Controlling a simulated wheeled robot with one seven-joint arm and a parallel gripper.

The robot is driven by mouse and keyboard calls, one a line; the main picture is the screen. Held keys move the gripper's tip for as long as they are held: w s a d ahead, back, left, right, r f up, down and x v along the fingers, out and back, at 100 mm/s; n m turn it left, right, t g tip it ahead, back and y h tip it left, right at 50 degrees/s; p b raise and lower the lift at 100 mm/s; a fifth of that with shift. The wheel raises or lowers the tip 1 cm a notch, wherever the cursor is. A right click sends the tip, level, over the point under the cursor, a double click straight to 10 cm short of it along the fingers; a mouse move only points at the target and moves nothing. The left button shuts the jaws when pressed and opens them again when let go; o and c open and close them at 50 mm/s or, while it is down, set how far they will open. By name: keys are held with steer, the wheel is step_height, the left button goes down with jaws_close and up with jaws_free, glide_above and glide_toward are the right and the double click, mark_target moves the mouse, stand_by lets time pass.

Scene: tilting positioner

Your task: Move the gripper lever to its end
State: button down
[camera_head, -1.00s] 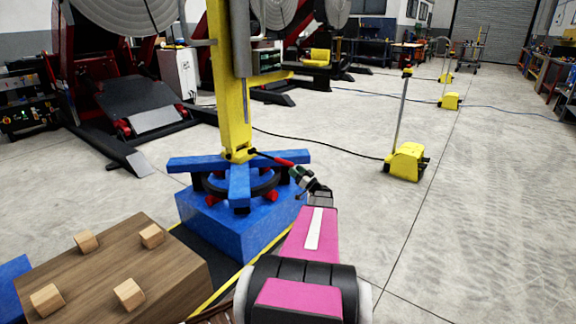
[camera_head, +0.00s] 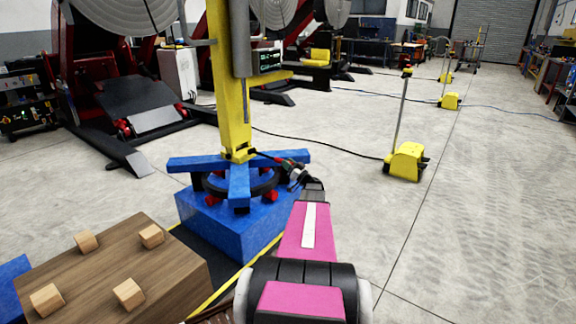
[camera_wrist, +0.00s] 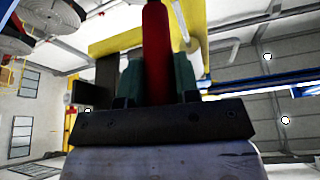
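The gripper lever (camera_head: 264,155) is a thin rod with a red grip, sticking out to the right from the foot of a yellow column (camera_head: 234,110). My gripper (camera_head: 292,168) is at its outer end. In the wrist view the red grip (camera_wrist: 157,50) stands between my two green finger pads (camera_wrist: 157,80), one on each side. I see no clear gap beside the grip, but cannot tell whether the pads press on it. My fingers hide the lever's outer end in the head view.
A blue base (camera_head: 225,225) with blue arms and a dark ring stands under the column. A wooden block (camera_head: 165,265) with several pegs is at the lower left. A yellow floor stand (camera_head: 406,162) is to the right, with open floor around it.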

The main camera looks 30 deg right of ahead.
steer(key=shift+r, duration=0.15)
steer(key=shift+r+g, duration=0.3)
steer(key=shift+r, duration=0.2)
steer(key=r+g, duration=0.1)
steer(key=r, duration=0.1)
steer(key=r+g, duration=0.1)
steer(key=r, duration=0.1)
steer(key=w+r+g+h, duration=0.1)
steer(key=r, duration=0.1)
steer(key=shift+a+r, duration=0.2)
steer(key=shift+a, duration=0.05)
steer(key=w+a+r+g+h, duration=0.2)
steer(key=w+a+r+g, duration=0.1)
steer(key=w+r+g, duration=0.2)
steer(key=w+a+r+n+g+h, duration=0.1)
steer(key=w+a+r+g, duration=0.2)
steer(key=w+r, duration=0.6)
steer(key=shift+w+r+g+h, duration=0.4)
steer(key=shift+r+g, duration=0.25)
steer(key=shift+g, duration=0.55)
